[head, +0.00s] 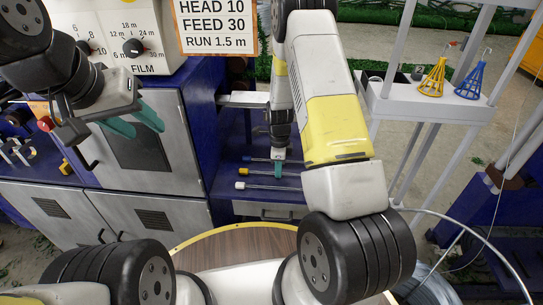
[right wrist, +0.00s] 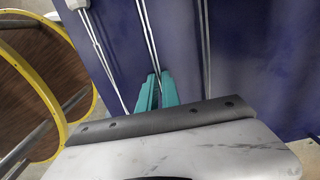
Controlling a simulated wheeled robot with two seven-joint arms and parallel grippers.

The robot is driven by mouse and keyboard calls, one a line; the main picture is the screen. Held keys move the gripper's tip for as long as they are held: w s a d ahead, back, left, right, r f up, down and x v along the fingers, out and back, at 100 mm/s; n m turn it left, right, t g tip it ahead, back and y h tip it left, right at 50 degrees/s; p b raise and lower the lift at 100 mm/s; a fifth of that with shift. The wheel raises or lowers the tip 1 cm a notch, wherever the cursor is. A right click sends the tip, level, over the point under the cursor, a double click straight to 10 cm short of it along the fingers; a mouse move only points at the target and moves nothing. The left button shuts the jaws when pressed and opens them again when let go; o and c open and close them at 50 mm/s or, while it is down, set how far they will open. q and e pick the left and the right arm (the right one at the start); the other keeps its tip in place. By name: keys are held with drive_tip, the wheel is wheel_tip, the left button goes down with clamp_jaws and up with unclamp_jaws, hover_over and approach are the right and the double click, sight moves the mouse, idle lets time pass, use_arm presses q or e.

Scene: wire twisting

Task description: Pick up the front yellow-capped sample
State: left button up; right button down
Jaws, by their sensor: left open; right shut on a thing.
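Three thin metal rods lie side by side on the blue shelf in the head view. The middle one is the yellow-capped sample (head: 243,171); its rod also shows in the right wrist view (right wrist: 148,35). My right gripper (head: 279,168) points down over the rods, and its teal fingers (right wrist: 155,92) are shut on the middle rod in the right wrist view. Its fingers hide part of the rod. I cannot tell whether the rod is clear of the shelf. My left gripper (head: 135,122) is open and empty, in front of the grey cabinet door.
A white-capped rod (head: 240,185) lies nearest and a blue-capped rod (head: 246,158) farthest, close on either side. A round wooden table with a yellow rim (head: 225,229) is in front. A stand with yellow (head: 433,80) and blue (head: 473,84) wire cones is at right.

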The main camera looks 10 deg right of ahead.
drive_tip(key=shift+r, duration=0.1)
drive_tip(key=s+r+n, duration=0.2)
drive_tip(key=r+n, duration=0.4)
drive_tip(key=n, duration=0.4)
drive_tip(key=s+a+r+n, duration=0.1)
drive_tip(key=s+r+n, duration=0.2)
drive_tip(key=r+n, duration=0.3)
drive_tip(key=n, duration=0.5)
drive_tip(key=shift+r, duration=0.15)
